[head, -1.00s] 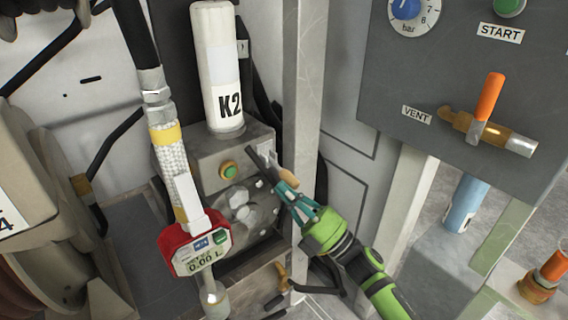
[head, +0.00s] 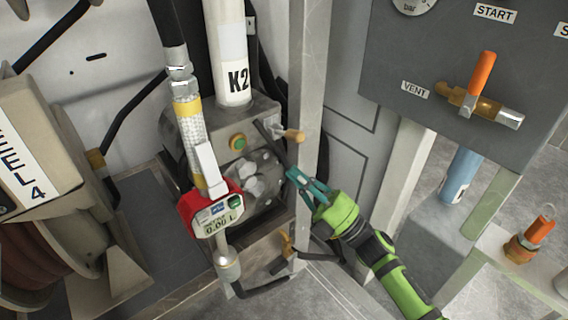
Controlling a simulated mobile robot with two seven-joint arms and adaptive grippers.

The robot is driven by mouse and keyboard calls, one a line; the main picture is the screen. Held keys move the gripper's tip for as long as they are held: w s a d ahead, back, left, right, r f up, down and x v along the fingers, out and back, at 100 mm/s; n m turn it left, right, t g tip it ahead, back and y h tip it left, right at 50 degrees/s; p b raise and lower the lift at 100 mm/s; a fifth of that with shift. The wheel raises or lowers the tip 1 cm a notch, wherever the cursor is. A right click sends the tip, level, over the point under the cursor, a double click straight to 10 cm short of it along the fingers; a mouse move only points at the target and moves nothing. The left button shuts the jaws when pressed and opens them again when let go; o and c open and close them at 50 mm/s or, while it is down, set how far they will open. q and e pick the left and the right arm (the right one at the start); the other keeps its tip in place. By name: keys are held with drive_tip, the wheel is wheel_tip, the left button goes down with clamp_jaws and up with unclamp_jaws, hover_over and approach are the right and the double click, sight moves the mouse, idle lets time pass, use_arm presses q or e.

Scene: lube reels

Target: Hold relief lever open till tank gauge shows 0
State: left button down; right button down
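A small lever with a tan handle (head: 294,136) sticks out to the right from the grey K2 unit (head: 205,138), its handle roughly level; I take it for the relief lever. My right gripper (head: 298,182), with teal fingers on a green arm, is below the handle and apart from it. Its fingers are spread and empty. A round bar gauge (head: 414,4) is mostly cut off at the top edge, so its reading is hidden; I cannot tell whether it is the tank gauge. My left gripper is not in view.
A white K2 cylinder (head: 233,58) stands on the unit. A hose with a red meter (head: 211,209) hangs in front. A grey post (head: 312,95) rises close behind my gripper. The panel carries an orange VENT handle (head: 481,77). Hose reel 4 (head: 62,245) is at left.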

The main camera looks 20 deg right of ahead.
drive_tip(key=v, duration=0.5)
drive_tip(key=shift+s+d+r, duration=0.1)
drive_tip(key=shift+s+d, duration=0.2)
drive_tip(key=shift+d, duration=0.05)
